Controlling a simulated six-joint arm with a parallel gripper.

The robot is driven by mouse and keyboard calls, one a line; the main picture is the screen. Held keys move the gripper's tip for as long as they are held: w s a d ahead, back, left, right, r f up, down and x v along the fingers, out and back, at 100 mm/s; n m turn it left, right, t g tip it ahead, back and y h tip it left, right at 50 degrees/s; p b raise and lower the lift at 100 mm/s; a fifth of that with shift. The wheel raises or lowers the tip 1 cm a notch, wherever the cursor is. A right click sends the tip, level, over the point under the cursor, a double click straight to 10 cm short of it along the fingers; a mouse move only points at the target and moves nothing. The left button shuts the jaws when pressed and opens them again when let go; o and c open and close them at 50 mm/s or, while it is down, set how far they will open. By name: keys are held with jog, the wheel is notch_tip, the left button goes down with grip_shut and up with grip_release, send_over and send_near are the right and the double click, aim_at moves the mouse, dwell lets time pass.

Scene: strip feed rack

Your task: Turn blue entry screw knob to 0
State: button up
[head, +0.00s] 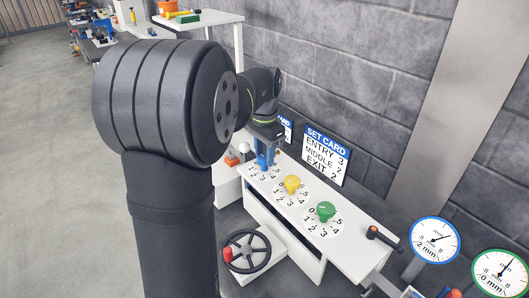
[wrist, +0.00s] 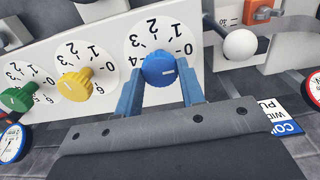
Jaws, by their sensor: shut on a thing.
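The blue knob (wrist: 158,70) sits on a white numbered dial (wrist: 143,42) at the upper middle of the wrist view. My gripper (wrist: 160,84) has its two blue fingers on either side of the knob and is shut on it. In the head view the blue knob (head: 263,161) is under my gripper (head: 266,150), partly hidden by it. In the wrist view the 0 mark is to the right of the knob. I cannot tell clearly which number the knob's pointer meets.
The yellow knob (head: 291,184) and green knob (head: 326,211) stand beside it on the white panel. A set card (head: 326,154) reads entry 3, middle 2, exit 2. A black handwheel (head: 253,251) is below. A white ball (wrist: 240,45) is close right of my gripper.

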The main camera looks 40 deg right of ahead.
aim_at(265, 157)
jog(key=shift+m, duration=0.3)
jog(key=o, duration=1)
jog(key=shift+r, duration=0.15)
notch_tip(265, 157, up, 17)
dwell(0.5)
notch_tip(265, 157, down, 17)
jog(key=shift+f, duration=0.2)
dwell(0.4)
